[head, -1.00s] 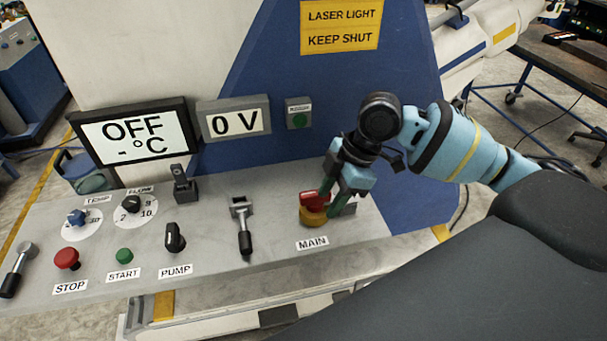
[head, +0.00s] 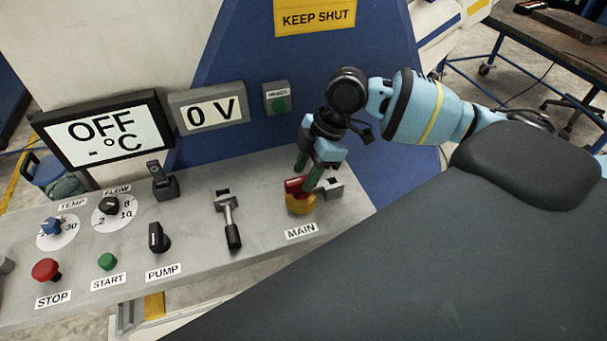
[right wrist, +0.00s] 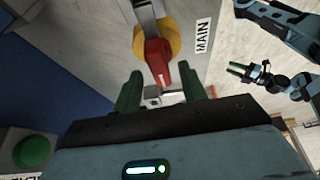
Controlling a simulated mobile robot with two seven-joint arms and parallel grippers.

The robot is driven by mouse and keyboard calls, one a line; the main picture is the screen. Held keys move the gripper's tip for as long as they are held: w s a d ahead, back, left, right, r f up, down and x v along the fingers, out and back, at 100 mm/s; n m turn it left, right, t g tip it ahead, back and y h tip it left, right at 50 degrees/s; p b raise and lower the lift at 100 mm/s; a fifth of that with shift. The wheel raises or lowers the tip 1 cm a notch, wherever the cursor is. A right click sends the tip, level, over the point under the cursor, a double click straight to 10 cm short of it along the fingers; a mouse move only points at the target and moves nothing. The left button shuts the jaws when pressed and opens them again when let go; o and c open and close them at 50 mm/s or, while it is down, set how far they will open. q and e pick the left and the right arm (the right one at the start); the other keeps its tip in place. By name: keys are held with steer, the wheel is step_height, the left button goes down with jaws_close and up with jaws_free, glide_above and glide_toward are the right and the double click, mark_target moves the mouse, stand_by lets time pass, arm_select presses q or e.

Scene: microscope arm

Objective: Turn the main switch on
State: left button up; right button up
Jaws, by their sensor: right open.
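The main switch has a red handle (head: 296,186) on a round yellow base (head: 301,205), above the MAIN label (head: 301,231) at the panel's right end. In the right wrist view, the red handle (right wrist: 158,60) stands in front of the yellow base (right wrist: 165,30), its near end between my finger tips. My right gripper (right wrist: 162,88) is open, with a green finger on each side and gaps to the handle. In the head view my right gripper (head: 311,170) is at the switch and partly covers it. My left gripper (right wrist: 238,69) shows small in the right wrist view.
A lever (head: 228,215), a pump knob (head: 158,238), a green start button (head: 107,261) and a red stop button (head: 46,269) lie left of the switch. Displays read OFF (head: 103,132) and 0 V (head: 209,109). A dark padded surface (head: 400,255) fills the right foreground.

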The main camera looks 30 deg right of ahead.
steer(key=shift+x, duration=0.8)
steer(key=shift+c, duration=0.4)
jaws_close()
